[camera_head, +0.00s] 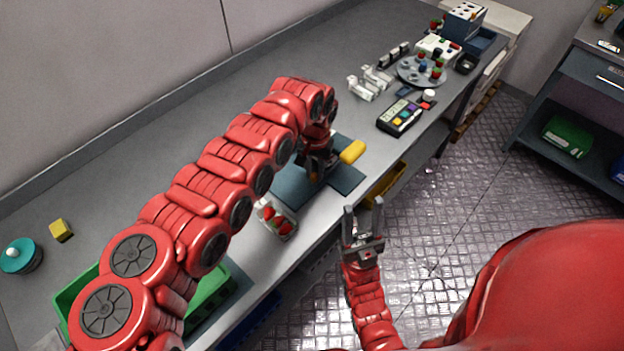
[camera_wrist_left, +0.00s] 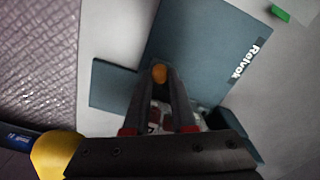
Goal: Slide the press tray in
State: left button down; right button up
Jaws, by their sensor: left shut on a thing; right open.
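The dark teal press (camera_head: 292,187) stands near the front edge of the grey bench, mostly hidden by my left arm. In the left wrist view it shows as a teal panel (camera_wrist_left: 205,45) lettered "Relvok". A flat teal part, perhaps the press tray (camera_wrist_left: 112,86), juts out beside it. My left gripper (camera_head: 318,172) is at the press. In the left wrist view its fingers (camera_wrist_left: 160,84) are shut at a small orange knob (camera_wrist_left: 159,73); what the knob is fixed to is hidden. A yellow grip (camera_head: 352,151) sticks out beside the gripper. My right gripper (camera_head: 363,208) is open and empty, off the bench's front edge.
A clear punnet of red berries (camera_head: 277,220) stands left of the press. A green crate (camera_head: 208,296) is partly behind my left arm. A keypad box (camera_head: 400,117), white brackets (camera_head: 369,84) and a round rack (camera_head: 421,71) stand further right. The back of the bench is clear.

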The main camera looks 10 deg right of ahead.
pick_arm(q)
jog(key=shift+d+r, duration=0.15)
jog(key=shift+w, duration=0.1)
jog(key=c, duration=1)
grip_release()
jog(key=shift+o, duration=1.3)
jog(key=shift+d, duration=0.1)
